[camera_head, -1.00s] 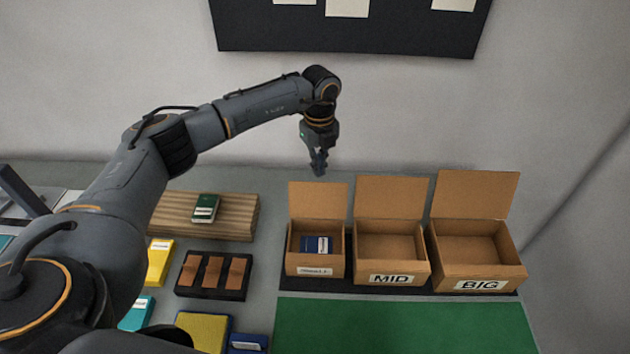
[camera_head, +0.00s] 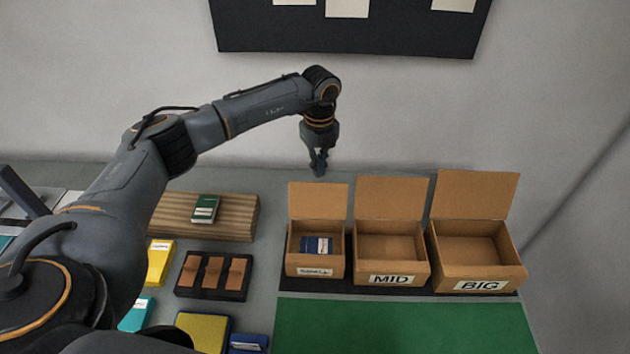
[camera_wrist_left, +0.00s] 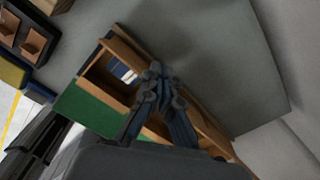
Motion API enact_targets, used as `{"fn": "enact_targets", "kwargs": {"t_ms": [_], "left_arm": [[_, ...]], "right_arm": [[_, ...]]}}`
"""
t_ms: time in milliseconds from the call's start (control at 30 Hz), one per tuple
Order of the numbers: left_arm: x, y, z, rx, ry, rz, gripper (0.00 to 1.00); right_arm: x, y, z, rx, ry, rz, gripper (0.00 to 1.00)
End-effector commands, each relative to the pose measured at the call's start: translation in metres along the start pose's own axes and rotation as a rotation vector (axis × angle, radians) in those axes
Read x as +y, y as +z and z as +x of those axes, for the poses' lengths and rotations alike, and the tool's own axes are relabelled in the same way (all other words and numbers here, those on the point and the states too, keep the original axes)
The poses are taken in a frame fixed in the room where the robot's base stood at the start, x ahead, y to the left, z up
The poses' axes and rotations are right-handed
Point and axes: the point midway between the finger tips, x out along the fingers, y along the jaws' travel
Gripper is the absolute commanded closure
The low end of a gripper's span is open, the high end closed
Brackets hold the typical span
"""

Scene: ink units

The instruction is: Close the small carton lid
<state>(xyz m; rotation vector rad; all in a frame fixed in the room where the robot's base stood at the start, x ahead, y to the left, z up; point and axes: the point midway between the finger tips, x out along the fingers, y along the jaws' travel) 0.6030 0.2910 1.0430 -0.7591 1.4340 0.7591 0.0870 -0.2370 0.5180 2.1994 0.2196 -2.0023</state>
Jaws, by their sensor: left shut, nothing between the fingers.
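The small carton (camera_head: 313,256) stands at the left of a row of three cartons, with a label on its front. Its lid (camera_head: 318,200) stands up open at the back edge. A dark blue ink box with a white label (camera_head: 317,245) lies inside it. My left gripper (camera_head: 318,172) is shut and empty, pointing down just above and behind the top edge of that lid. In the left wrist view the shut fingers (camera_wrist_left: 157,75) show above the cartons, with part of the small carton (camera_wrist_left: 99,75) below them. My right gripper is not in view.
The MID carton (camera_head: 391,277) and BIG carton (camera_head: 480,282) stand open and empty to the right. A green mat (camera_head: 400,325) lies in front. A wooden board (camera_head: 235,215) bears a green box (camera_head: 205,208). A black tray (camera_head: 212,292) and coloured boxes lie at left.

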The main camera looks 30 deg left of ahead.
Motion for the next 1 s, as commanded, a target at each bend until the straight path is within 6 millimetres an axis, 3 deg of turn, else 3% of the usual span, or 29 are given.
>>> {"fn": "enact_targets", "kwargs": {"t_ms": [500, 1000], "left_arm": [[0.0, 0.0, 0.033, 0.001, 0.0, 0.0, 1.0], [0.004, -0.005, 0.032, 0.0, 0.002, 0.001, 1.0]], "right_arm": [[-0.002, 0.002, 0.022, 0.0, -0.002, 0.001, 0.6], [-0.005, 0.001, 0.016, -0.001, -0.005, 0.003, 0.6]]}}
